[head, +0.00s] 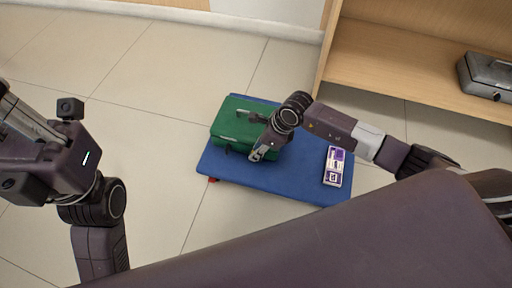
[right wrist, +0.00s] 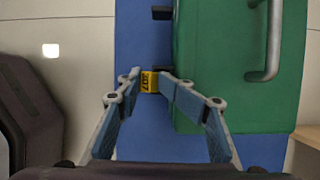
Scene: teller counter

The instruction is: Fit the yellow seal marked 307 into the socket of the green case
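A green case (head: 228,137) lies on a blue platform; its side and a metal handle (right wrist: 268,45) show in the right wrist view. My right gripper (head: 257,155) is at the case's near right part in the head view. In the right wrist view its fingertips (right wrist: 149,80) are shut on a small yellow seal (right wrist: 149,82) with dark, sideways marking that looks like 307. The seal is right beside the case's edge; I cannot tell whether it touches. The socket is not discernible. My left gripper (head: 25,115) is at the far left, its fingertips unclear.
The blue platform (head: 300,185) stands on a tiled floor (head: 150,130). A white and purple box (head: 334,166) lies on its right part. A wooden shelf (head: 400,75) at the upper right holds a grey metal box (head: 487,75). The floor left of the platform is clear.

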